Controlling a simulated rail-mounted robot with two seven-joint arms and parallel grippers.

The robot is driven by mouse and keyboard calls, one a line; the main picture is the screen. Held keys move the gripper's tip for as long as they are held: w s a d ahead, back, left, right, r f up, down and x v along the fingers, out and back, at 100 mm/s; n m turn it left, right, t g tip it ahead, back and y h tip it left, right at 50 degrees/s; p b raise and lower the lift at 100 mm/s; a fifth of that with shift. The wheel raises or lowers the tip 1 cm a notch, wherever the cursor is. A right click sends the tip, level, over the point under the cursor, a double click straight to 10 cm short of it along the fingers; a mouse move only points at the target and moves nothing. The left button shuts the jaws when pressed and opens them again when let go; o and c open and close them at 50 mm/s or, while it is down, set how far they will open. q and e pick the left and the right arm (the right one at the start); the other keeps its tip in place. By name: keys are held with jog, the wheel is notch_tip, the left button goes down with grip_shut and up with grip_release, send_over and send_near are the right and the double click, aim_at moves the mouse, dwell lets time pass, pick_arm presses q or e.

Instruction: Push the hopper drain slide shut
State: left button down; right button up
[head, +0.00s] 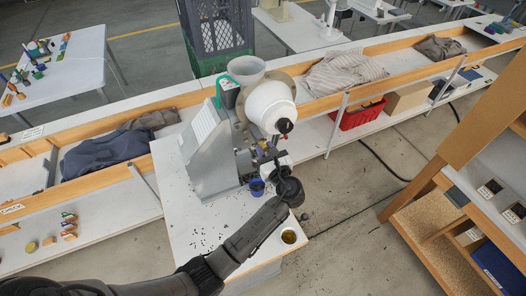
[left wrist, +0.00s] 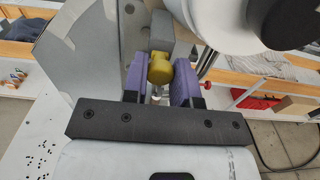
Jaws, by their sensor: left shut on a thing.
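The grey eyelet press (head: 208,155) stands on a white table, with a white bowl-like hopper (head: 246,69) on top and a rounded white housing (head: 270,104) at its front. My left gripper (head: 264,155) is at the front of the press, below that housing. In the left wrist view its purple fingers (left wrist: 160,75) are shut on a yellow knob (left wrist: 160,67), which I take to be the drain slide's knob. The slide itself is hidden, so I cannot tell how far it is open. My right gripper is not in view.
Small dark eyelets lie scattered on the table (head: 190,216) and floor. A small dish (head: 289,236) is near the table's front right corner. Wooden shelving (head: 440,215) stands at the right.

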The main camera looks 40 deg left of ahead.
pick_arm(q)
jog(key=c, duration=0.9)
grip_release()
jog(key=shift+a, duration=0.15)
jog(key=shift+s+d+r+p, duration=0.15)
jog(key=shift+d+p, duration=0.15)
jog(key=shift+d, duration=0.15)
jog(key=p+v, duration=0.4)
jog(key=v, duration=0.8)
jog(key=shift+s+d+f, duration=0.25)
jog(key=shift+d, duration=0.1)
